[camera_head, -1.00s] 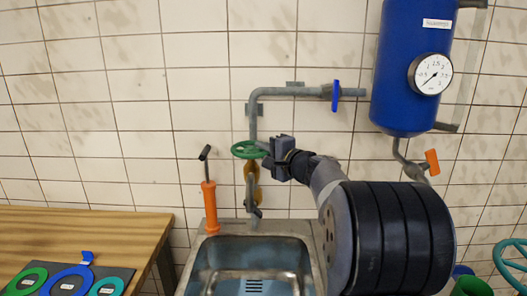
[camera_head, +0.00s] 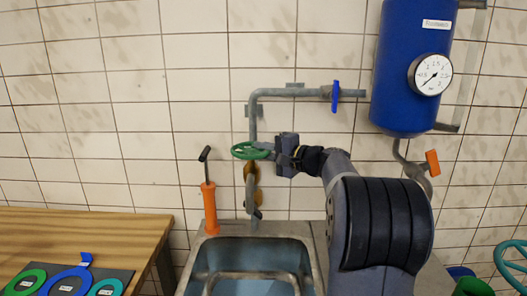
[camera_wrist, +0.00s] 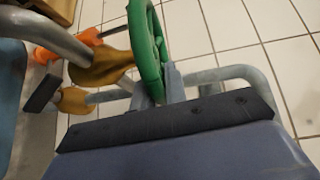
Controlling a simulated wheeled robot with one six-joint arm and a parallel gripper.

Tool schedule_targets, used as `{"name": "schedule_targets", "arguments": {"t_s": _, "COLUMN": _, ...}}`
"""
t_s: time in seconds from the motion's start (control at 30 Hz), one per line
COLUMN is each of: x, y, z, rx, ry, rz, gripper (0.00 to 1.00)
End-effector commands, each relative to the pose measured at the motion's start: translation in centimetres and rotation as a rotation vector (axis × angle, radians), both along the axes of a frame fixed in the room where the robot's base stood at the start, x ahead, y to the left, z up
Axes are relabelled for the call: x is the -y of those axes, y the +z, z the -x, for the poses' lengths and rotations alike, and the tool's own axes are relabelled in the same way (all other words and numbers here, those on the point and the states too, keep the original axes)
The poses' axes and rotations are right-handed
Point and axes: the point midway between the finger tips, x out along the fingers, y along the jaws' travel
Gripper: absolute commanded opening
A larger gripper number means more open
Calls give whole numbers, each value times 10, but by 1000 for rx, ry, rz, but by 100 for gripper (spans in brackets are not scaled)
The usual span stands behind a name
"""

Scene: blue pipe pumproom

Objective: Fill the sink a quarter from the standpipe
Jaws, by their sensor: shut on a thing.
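The grey standpipe (camera_head: 253,122) runs down the tiled wall above the sink (camera_head: 197,270). A green handwheel (camera_head: 243,151) sits on the pipe above a brass-coloured part. My gripper (camera_head: 271,152) comes from the right and is shut on the near right side of the handwheel rim. In the wrist view the fingers (camera_wrist: 172,85) meet the green wheel (camera_wrist: 148,45); part of the grip is hidden. The basin is bluish inside with a pale curved band across it; I cannot tell the water level. The pipe's lower end points down over the basin's back edge.
An orange hand pump (camera_head: 210,208) stands at the sink's back left. A blue valve handle (camera_head: 335,96), a blue tank (camera_head: 408,70) with a gauge (camera_head: 430,74) and an orange lever (camera_head: 432,162) are right. A wooden bench (camera_head: 80,228) holding coloured rings is left.

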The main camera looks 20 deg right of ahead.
Motion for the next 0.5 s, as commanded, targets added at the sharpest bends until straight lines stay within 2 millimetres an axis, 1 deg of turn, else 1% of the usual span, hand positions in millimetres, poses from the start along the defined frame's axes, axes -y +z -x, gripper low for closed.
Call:
{"name": "schedule_targets", "arguments": {"t_s": 0.03, "x": 0, "y": 0, "z": 0, "rx": 0, "ry": 0, "rz": -2, "gripper": 0}}
{"name": "schedule_targets", "arguments": {"t_s": 0.07, "x": 0, "y": 0, "z": 0, "rx": 0, "ry": 0, "rz": -2, "gripper": 14}}
{"name": "schedule_targets", "arguments": {"t_s": 0.3, "x": 0, "y": 0, "z": 0, "rx": -1, "ry": 0, "rz": -1, "gripper": 33}}
{"name": "schedule_targets", "arguments": {"t_s": 0.5, "x": 0, "y": 0, "z": 0, "rx": 0, "ry": -1, "rz": -1, "gripper": 34}}
